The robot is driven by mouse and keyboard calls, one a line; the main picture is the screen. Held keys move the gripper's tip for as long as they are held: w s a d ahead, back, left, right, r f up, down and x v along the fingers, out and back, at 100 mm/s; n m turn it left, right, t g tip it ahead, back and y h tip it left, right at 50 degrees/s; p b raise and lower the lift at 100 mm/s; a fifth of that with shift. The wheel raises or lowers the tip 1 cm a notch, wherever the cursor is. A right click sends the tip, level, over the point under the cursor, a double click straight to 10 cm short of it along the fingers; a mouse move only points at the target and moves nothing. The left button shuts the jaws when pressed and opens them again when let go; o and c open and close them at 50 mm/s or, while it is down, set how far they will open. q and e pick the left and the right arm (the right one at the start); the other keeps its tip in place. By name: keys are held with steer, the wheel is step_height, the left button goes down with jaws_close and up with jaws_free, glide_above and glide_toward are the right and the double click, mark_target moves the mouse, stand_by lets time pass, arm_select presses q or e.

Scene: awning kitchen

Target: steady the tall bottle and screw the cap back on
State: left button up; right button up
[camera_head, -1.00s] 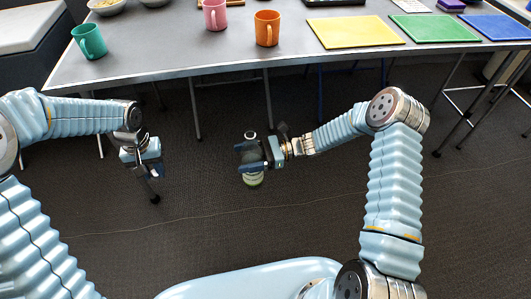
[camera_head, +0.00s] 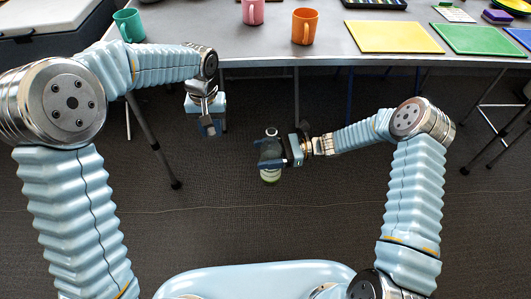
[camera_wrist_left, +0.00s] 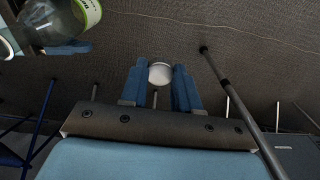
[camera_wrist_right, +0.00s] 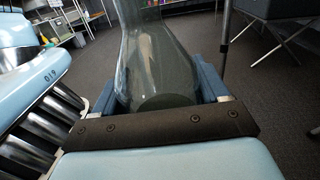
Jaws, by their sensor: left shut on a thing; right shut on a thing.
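My right gripper (camera_head: 272,160) is shut around the tall, see-through bottle (camera_head: 270,177), which has a pale green lower part. The bottle is held in the air in front of the table. Its glass fills the space between the fingers in the right wrist view (camera_wrist_right: 155,60). My left gripper (camera_head: 210,130) is up and left of the bottle, apart from it. In the left wrist view it is shut on a small white round cap (camera_wrist_left: 160,73). The bottle with its green label (camera_wrist_left: 88,10) shows there at the upper left.
The grey table (camera_head: 330,42) lies beyond both grippers. On it are a green mug (camera_head: 130,26), a pink mug (camera_head: 252,11), an orange mug (camera_head: 305,27), a yellow board (camera_head: 392,37) and a green board (camera_head: 480,40). Table legs stand behind the grippers; open floor lies below them.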

arm_select(q)
steer(key=s+d+r, duration=0.1)
steer(key=d+r, duration=0.4)
steer(key=d, duration=0.3)
steer(key=s+d+r+m, duration=0.1)
steer(key=d+r, duration=0.4)
steer(key=d, duration=0.3)
steer(key=shift+d, duration=0.15)
steer(key=shift+f, duration=0.2)
steer(key=shift+f, duration=1.9)
steer(key=shift+s, duration=0.1)
steer(key=shift+f, duration=0.85)
steer(key=shift+f, duration=0.55)
